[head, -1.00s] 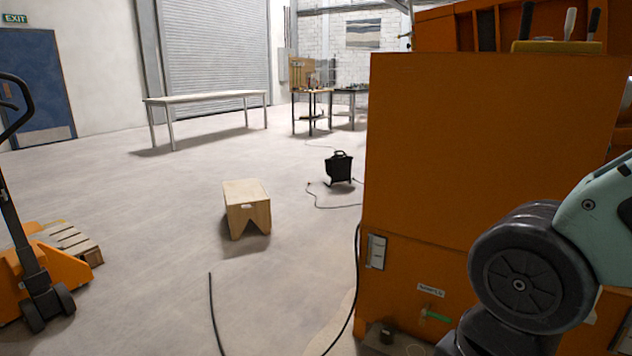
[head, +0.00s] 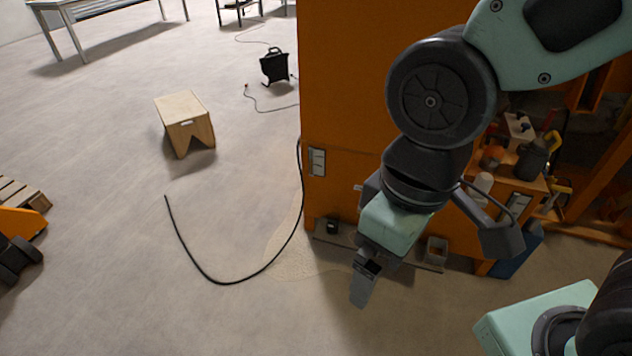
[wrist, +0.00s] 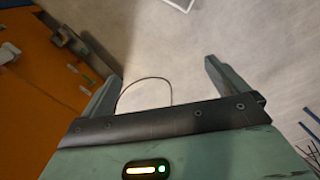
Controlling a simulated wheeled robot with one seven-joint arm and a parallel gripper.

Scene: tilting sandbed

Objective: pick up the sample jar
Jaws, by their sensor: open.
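My gripper (head: 363,288) hangs low in front of the orange cabinet in the head view, over bare floor. In the wrist view my gripper (wrist: 160,82) has its two fingers wide apart with nothing between them. I cannot pick out the sample jar for certain. A small pale upright item (head: 483,186) stands on the wooden shelf right of my arm, too small to identify. A small dark item (head: 333,226) and a grey open box (head: 437,250) sit on the low ledge at the cabinet's foot, either side of my gripper.
The orange cabinet (head: 335,100) stands behind my arm. A black cable (head: 225,282) loops over the floor to its left, near spilled sand (head: 285,245). A wooden stool (head: 185,120) and a black heater-like box (head: 274,66) stand farther back.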

